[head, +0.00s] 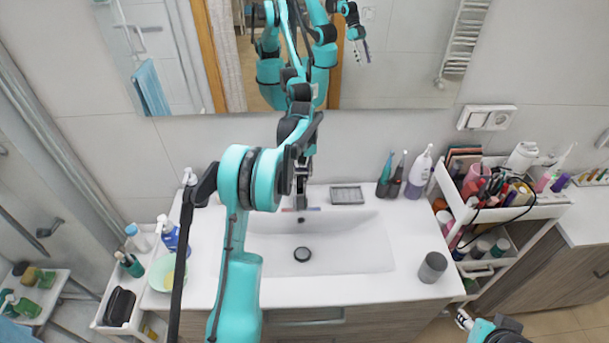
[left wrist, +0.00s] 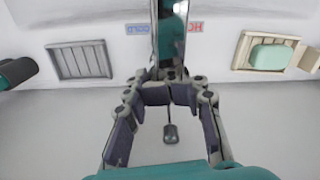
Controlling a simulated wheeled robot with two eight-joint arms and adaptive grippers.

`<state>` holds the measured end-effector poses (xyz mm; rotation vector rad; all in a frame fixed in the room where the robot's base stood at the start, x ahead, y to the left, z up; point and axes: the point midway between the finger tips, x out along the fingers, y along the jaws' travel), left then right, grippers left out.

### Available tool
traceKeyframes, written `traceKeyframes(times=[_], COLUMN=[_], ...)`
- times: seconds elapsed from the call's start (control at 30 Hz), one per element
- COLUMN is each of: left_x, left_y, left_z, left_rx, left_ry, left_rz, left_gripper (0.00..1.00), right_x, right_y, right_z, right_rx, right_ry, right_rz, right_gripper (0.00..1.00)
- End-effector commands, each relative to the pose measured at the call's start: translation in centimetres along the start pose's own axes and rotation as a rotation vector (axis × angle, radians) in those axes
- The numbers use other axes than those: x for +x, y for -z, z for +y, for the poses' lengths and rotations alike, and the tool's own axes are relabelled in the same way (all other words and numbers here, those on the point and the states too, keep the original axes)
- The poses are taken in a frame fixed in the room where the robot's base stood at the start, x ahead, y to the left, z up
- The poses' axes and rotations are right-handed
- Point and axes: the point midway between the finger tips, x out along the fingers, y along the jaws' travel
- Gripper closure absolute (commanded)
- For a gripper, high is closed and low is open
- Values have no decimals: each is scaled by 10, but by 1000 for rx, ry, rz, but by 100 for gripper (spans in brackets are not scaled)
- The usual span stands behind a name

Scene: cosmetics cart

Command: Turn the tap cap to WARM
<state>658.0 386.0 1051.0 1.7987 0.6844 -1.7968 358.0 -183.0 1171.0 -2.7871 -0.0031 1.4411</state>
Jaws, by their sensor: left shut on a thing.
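The chrome tap (head: 301,201) stands behind the white basin (head: 345,245), mostly hidden by my left arm. In the left wrist view the tap (left wrist: 170,35) rises between a red HOT label (left wrist: 205,27) and a blue COLD label (left wrist: 137,29), both upside down. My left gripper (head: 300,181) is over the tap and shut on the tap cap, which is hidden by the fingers. Its fingers also fill the middle of the left wrist view (left wrist: 168,140). The cap's setting cannot be read. My right gripper (head: 463,318) is low at the right, away from the sink; its jaws are too small to judge.
A grey soap tray (head: 347,195) lies right of the tap. Dark and white bottles (head: 419,174) stand at the counter's back right. A grey cup (head: 432,267) stands at the front right. A loaded cart (head: 510,213) is on the right. The basin is empty.

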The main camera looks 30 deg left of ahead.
Motion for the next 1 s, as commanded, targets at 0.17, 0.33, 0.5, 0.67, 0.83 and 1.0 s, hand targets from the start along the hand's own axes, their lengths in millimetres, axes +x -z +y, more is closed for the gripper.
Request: traceKeyframes(times=[0.17, 0.33, 0.5, 0.67, 0.83, 1.0], left_x=[0, 0, 0, 0, 0, 0], left_y=[1, 1, 1, 1, 1, 1], left_z=[-10, -10, -10, -8, -6, -4], left_rx=[13, 16, 15, 15, 18, 19], left_ry=[16, 16, 16, 14, 11, 9], left_rz=[-3, -3, -3, -3, -2, -1], left_gripper=[100, 100, 100, 39, 38, 38], right_x=[1, 1, 0, 0, 0, 0], right_y=[0, 0, 0, 0, 0, 0], right_z=[0, 0, 0, 0, 0, 0], right_rx=[0, 0, 0, 0, 0, 0], right_ry=[0, 0, 0, 0, 0, 0], right_rz=[0, 0, 0, 0, 0, 0], right_gripper=[60, 60, 60, 60, 60, 60])
